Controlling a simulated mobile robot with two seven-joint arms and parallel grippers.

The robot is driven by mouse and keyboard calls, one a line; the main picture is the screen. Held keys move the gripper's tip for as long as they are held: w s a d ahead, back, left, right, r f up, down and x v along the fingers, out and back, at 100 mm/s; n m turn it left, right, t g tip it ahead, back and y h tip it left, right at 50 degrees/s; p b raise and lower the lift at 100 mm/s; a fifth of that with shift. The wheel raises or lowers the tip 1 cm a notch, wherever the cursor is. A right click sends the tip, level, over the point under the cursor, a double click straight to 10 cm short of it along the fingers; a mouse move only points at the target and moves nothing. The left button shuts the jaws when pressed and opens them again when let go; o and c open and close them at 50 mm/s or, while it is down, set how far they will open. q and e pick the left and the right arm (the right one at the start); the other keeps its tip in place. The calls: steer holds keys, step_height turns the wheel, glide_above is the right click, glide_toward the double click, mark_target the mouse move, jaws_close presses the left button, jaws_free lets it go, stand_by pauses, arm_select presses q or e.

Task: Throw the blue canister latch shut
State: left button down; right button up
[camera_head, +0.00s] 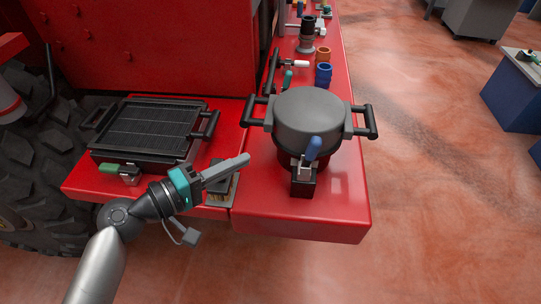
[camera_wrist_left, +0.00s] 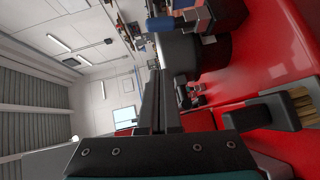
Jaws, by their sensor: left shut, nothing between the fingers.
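A grey-lidded canister (camera_head: 308,117) with black side handles stands on the red truck bed. Its latch, with a blue lever (camera_head: 313,148), is on the front side above a black bracket (camera_head: 303,184). The lever stands up, leaning slightly right, in front of the lid's edge. My left gripper (camera_head: 245,158) is left of the latch, fingers together, empty, pointing right and slightly up, apart from the lever. In the left wrist view its closed fingers (camera_wrist_left: 158,75) show in the middle, and the blue lever (camera_wrist_left: 160,24) shows near the top. My right gripper is not in view.
A black grill-like case (camera_head: 150,130) with a green-handled latch (camera_head: 108,168) sits at left. Blue (camera_head: 323,75) and orange (camera_head: 323,55) cups and other fittings stand behind the canister. The red bed's front right corner (camera_head: 345,215) is bare.

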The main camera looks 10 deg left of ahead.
mark_target(310, 156)
arm_select(q)
steer(key=s+d+p+x, duration=0.1)
steer(key=s+d+x, duration=0.1)
steer(key=x, duration=1)
steer(key=shift+w+f+p, duration=0.2)
steer(key=shift+f+p, duration=0.1)
steer(key=shift+d, duration=0.1)
